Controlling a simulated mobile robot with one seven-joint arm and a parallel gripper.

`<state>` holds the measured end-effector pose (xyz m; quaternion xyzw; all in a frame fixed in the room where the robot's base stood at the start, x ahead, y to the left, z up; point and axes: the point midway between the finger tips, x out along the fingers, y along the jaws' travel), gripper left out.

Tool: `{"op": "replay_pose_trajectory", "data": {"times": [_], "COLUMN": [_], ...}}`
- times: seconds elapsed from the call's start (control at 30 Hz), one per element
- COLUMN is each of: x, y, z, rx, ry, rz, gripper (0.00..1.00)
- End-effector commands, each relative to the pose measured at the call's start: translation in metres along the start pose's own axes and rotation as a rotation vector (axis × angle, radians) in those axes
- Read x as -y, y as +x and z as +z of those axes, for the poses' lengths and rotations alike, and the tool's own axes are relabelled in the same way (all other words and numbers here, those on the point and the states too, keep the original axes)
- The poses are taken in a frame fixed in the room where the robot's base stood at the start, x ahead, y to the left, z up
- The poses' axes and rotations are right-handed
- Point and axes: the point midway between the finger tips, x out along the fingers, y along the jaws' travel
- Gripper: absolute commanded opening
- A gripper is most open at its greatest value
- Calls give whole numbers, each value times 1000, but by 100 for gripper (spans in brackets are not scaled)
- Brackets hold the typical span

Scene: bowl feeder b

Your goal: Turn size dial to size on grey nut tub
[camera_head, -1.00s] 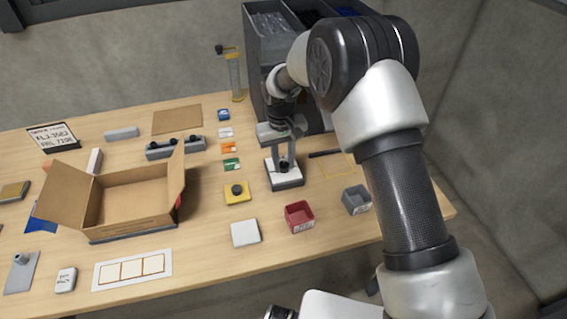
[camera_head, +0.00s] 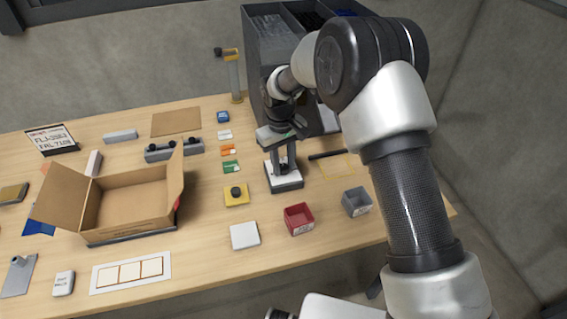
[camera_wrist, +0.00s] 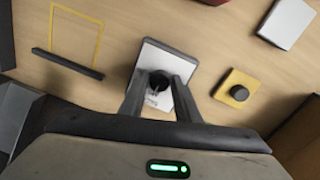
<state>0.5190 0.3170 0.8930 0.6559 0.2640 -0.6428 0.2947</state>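The size dial is a black knob (camera_wrist: 159,80) on a white plate (camera_wrist: 150,52) with a dark base; the plate also shows in the head view (camera_head: 284,180). My gripper (camera_wrist: 158,84) is above the plate and points down. Its two fingers are apart, one on each side of the knob, with small gaps seeming to show, so contact cannot be told. In the head view my gripper (camera_head: 283,164) partly hides the knob. The dial's markings are mostly hidden or too small to read. The grey nut tub (camera_head: 356,201) stands to the right; its label is too small to read.
A red tub (camera_head: 299,219) stands in front of the dial. A yellow block with a black button (camera_head: 236,194) is to its left, and a white block (camera_head: 244,235) is front-left. The tall grey feeder (camera_head: 262,50) rises behind. An open cardboard box (camera_head: 130,200) is further left.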

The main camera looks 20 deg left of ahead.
Motion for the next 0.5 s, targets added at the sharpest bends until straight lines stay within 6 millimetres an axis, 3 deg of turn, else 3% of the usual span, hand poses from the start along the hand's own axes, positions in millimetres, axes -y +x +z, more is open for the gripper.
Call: {"op": "replay_pose_trajectory", "data": {"times": [0.07, 0.37, 0.5], "x": [0, 0, 0], "y": [0, -1, -12], "z": [0, 0, -1], "rx": [0, 0, -4], "ry": [0, 1, 1], "rz": [0, 0, 1], "gripper": [44, 44, 44]}}
